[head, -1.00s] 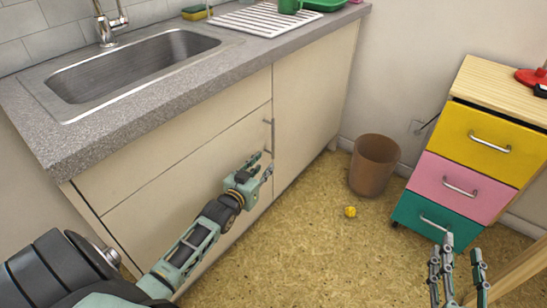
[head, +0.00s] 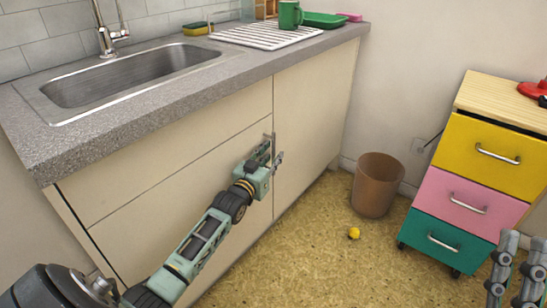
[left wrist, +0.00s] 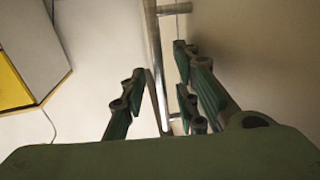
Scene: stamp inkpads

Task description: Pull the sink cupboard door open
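The sink cupboard door (head: 165,235) is the cream front panel under the sink, and it looks shut. Its upright metal bar handle is near the door's right edge, mostly hidden by my gripper in the head view; it shows clearly in the left wrist view (left wrist: 153,45). My left gripper (head: 270,153) is at this handle. In the left wrist view its fingers are apart, with the bar running between them and a gap on the right side. My right gripper (head: 516,270) is at the lower right, partly cut off, fingers apart, empty and far from the door.
The grey counter (head: 60,140) with the steel sink overhangs the door. A second cream panel (head: 310,120) is right of it. A brown bin (head: 377,185), a yellow ball (head: 353,233) and a coloured drawer unit (head: 470,185) stand further right. Floor before the cupboard is mostly clear.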

